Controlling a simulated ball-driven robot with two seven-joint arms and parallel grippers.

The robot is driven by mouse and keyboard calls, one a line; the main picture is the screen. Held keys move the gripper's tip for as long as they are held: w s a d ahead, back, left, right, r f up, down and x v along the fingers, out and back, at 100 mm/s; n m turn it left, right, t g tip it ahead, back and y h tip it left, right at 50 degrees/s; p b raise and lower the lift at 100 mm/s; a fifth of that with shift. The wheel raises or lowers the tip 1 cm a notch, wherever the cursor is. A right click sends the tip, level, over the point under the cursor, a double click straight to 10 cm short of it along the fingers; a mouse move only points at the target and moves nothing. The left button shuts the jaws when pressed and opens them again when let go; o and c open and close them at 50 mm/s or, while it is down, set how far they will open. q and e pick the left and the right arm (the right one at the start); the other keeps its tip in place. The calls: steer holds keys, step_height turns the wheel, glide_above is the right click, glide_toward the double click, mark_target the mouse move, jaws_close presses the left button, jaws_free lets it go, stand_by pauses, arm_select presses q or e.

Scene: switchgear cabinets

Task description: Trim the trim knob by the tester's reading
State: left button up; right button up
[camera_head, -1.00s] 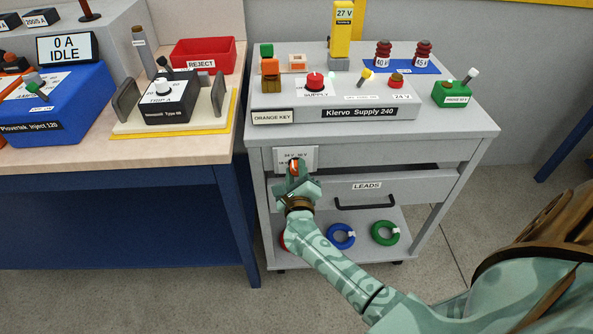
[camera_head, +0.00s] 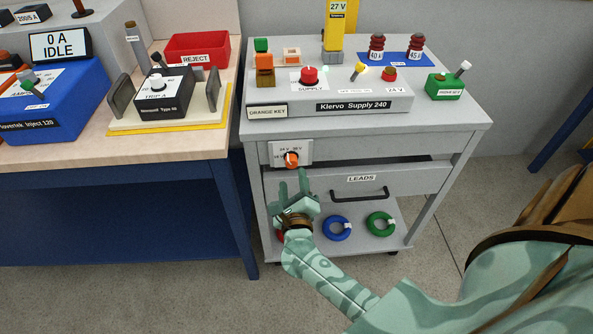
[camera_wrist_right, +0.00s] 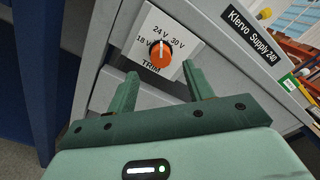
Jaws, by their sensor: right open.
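The orange trim knob (camera_head: 291,159) sits on a white plate (camera_head: 277,148) on the cart's front. In the right wrist view the knob (camera_wrist_right: 160,53) stands under the marks 18 V, 24 V and 30 V, its white pointer line near 24 V. The yellow tester (camera_head: 339,30) stands on the cart top and reads 27 V. My right gripper (camera_head: 292,184) is open and empty, just below and in front of the knob, apart from it. Its two fingers (camera_wrist_right: 160,85) point toward the knob in the wrist view. My left gripper is not in view.
The grey Klervo Supply 240 (camera_head: 300,97) with a red supply knob (camera_head: 310,75) lies on the cart top. A drawer marked LEADS (camera_head: 420,180) is below. A wooden bench (camera_head: 190,143) with a red reject bin (camera_head: 200,47) stands left of the cart.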

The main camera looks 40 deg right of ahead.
steer(key=v, duration=1)
steer(key=shift+p, duration=0.45)
steer(key=shift+a+f, duration=0.1)
